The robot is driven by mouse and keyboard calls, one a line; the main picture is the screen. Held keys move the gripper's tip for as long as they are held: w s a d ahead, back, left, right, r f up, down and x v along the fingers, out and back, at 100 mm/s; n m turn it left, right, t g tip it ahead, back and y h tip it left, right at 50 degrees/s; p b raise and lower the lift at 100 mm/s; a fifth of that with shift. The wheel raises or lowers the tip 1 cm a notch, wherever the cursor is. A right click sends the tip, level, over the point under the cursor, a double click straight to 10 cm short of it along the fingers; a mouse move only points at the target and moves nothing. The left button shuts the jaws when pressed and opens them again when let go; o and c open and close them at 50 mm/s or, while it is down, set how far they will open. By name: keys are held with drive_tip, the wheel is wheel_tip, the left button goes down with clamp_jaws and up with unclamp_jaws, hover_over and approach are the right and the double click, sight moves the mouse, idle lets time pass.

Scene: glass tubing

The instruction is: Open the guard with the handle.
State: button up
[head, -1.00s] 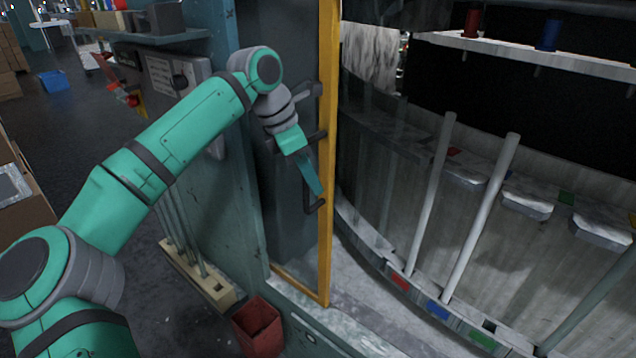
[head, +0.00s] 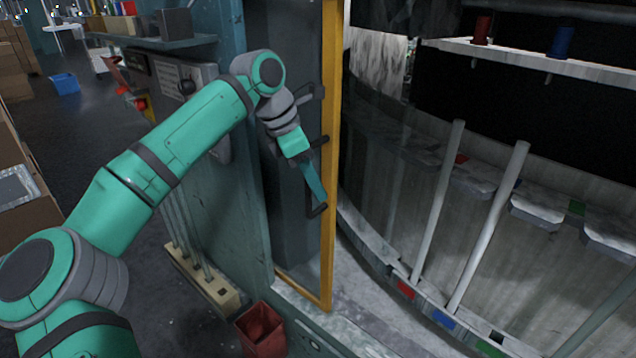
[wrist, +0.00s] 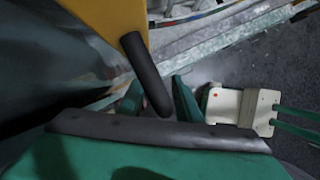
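The guard (head: 332,150) is a yellow-framed panel, upright at the opening of the machine. Its handle (head: 317,211) is a dark bar with brackets on the frame's left side; one dark arm of the handle shows close up in the wrist view (wrist: 146,75). My gripper (head: 319,196) is at the handle, pointing down along it. In the wrist view my two green fingers (wrist: 158,98) stand apart, with the dark bar reaching between them from the yellow frame (wrist: 105,18). A gap shows beside the bar. The handle's middle is mostly hidden behind my fingers.
A red bin (head: 262,330) and a cream rack (head: 205,282) holding rods stand below left of the guard. A control panel (head: 185,90) is behind my arm. White tubes (head: 440,205) stand inside the machine on the right.

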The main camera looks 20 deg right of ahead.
drive_tip(key=v, duration=1)
drive_tip(key=shift+r, duration=0.2)
